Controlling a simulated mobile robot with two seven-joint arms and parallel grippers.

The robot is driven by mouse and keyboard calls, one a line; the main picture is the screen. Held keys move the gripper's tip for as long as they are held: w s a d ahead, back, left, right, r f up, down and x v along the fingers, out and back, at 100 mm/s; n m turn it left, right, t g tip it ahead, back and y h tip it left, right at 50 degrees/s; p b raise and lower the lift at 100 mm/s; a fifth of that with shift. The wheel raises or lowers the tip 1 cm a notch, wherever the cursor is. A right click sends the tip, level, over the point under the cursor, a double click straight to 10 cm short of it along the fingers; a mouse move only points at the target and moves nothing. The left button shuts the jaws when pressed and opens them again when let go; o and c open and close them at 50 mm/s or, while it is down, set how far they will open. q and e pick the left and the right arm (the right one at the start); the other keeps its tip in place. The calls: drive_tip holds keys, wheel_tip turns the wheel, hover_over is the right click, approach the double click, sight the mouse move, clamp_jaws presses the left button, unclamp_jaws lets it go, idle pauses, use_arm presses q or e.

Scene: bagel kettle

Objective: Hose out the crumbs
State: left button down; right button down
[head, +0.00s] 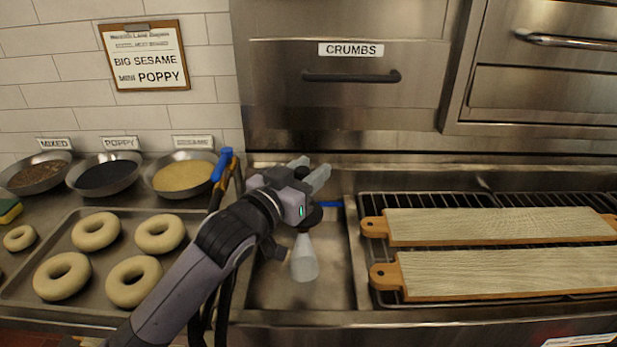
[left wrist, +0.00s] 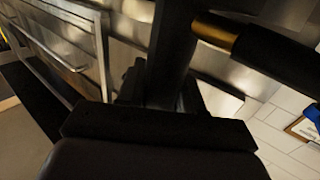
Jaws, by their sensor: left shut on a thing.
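In the head view my left gripper (head: 312,174) is over the steel sink basin (head: 265,285), shut on a dark spray nozzle (head: 313,214) with a blue part (head: 331,203) at its right. A pale, translucent spray cone (head: 303,260) fans down from the nozzle into the basin. I cannot make out crumbs on the visible basin floor; my arm hides part of it. A steel drawer front labelled CRUMBS (head: 351,49) is above and behind. In the left wrist view, a black bar with a brass collar (left wrist: 215,30) crosses close to the camera. My right gripper is not in view.
Black hoses (head: 226,285) hang left of the basin beside a blue-tipped piece (head: 222,163). A tray of bagels (head: 115,235) lies left, with topping bowls (head: 183,176) behind. Two wooden boards (head: 490,228) (head: 500,273) lie on a rack at right.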

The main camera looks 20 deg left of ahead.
use_arm(q)
drive_tip(key=shift+s+d+p, duration=0.25)
drive_tip(key=shift+s, duration=0.55)
drive_tip(key=shift+s+d+p, duration=0.2)
drive_tip(key=shift+s+p, duration=0.1)
drive_tip(key=shift+s, duration=0.5)
drive_tip(key=shift+s+d+p, duration=0.25)
drive_tip(key=shift+s, duration=0.55)
drive_tip(key=s, duration=0.2)
drive_tip(key=s+d+p, duration=0.1)
drive_tip(key=s, duration=0.1)
drive_tip(key=shift+s+d, duration=0.15)
drive_tip(key=shift+s, duration=0.1)
drive_tip(key=shift+s, duration=0.1)
